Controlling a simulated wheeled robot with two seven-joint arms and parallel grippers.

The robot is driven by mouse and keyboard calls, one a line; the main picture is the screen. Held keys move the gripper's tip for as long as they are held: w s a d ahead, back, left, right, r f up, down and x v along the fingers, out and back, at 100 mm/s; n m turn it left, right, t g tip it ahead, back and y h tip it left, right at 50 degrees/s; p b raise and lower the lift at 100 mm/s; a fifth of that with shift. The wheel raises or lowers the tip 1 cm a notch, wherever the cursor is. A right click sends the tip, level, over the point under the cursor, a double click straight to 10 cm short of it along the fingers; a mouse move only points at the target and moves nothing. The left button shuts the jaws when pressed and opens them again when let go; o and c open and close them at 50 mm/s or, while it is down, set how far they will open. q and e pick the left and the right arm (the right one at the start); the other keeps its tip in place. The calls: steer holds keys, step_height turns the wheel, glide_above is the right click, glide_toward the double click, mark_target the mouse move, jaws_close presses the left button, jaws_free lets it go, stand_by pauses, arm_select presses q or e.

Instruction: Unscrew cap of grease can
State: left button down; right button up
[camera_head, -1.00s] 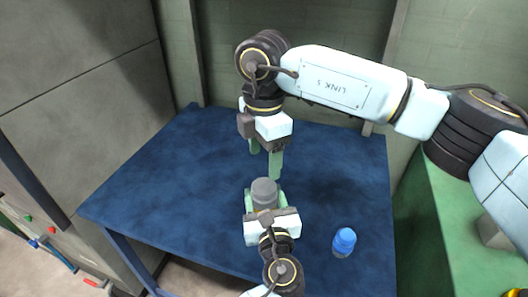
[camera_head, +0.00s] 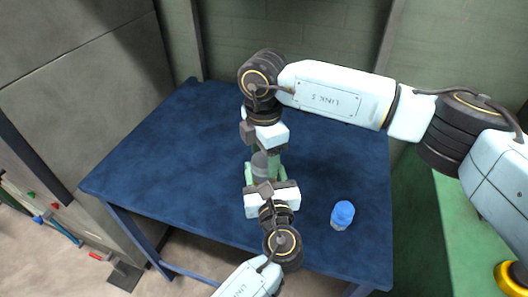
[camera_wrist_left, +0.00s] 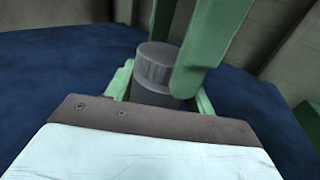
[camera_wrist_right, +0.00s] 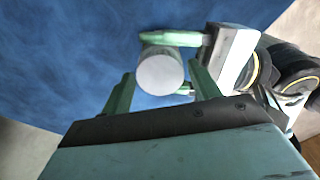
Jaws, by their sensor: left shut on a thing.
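The grease can, dark grey with a ribbed grey cap, stands upright on the blue table. The cap (camera_head: 260,163) is partly hidden in the head view. The cap shows clearly in the left wrist view (camera_wrist_left: 153,65), and its round top faces the right wrist view (camera_wrist_right: 160,73). My left gripper (camera_head: 264,172) is shut on the can's body from the near side. My right gripper (camera_wrist_right: 160,72) points down from above and is open. Its green fingers are on either side of the cap, with small gaps showing.
A blue-capped bottle (camera_head: 342,214) stands on the blue table (camera_head: 160,160), right of my left gripper. The table's left and far parts are clear. A wall stands behind the table, and a green surface (camera_head: 460,230) is at the right.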

steer(key=c, duration=0.8)
steer(key=n, duration=1.3)
steer(key=shift+r, duration=0.1)
steer(key=n, duration=1.6)
steer(key=shift+n, duration=0.3)
steer(key=n, duration=1.7)
steer(key=shift+n, duration=0.4)
steer(key=n, duration=0.6)
steer(key=shift+n, duration=0.4)
steer(key=shift+r, duration=0.2)
